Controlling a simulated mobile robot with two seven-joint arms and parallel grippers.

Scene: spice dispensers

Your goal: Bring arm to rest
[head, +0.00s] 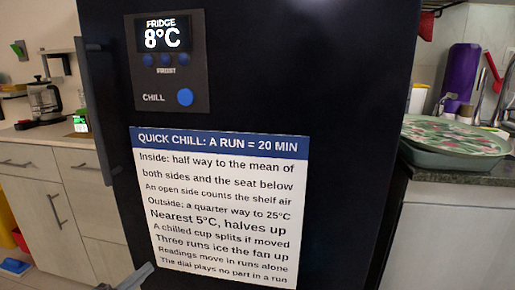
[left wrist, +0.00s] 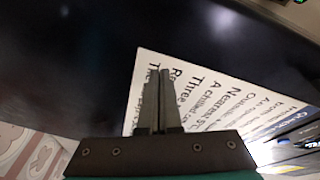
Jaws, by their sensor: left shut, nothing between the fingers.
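My left gripper (head: 146,268) shows only in part at the bottom edge of the head view, low in front of the dark fridge (head: 360,120). In the left wrist view my left gripper (left wrist: 160,80) has its two fingers together, with nothing held between them. The fridge's white notice (left wrist: 215,90) lies behind the fingers in that view. I cannot tell how far the fingers are from the fridge door. My right gripper is in neither view.
The fridge door is shut and bears a panel (head: 172,60) reading 8°C, a blue chill button (head: 185,97) and a long handle (head: 93,110) at its left. Counters flank it, with a coffee maker (head: 43,98) left and a patterned tray (head: 455,140) right.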

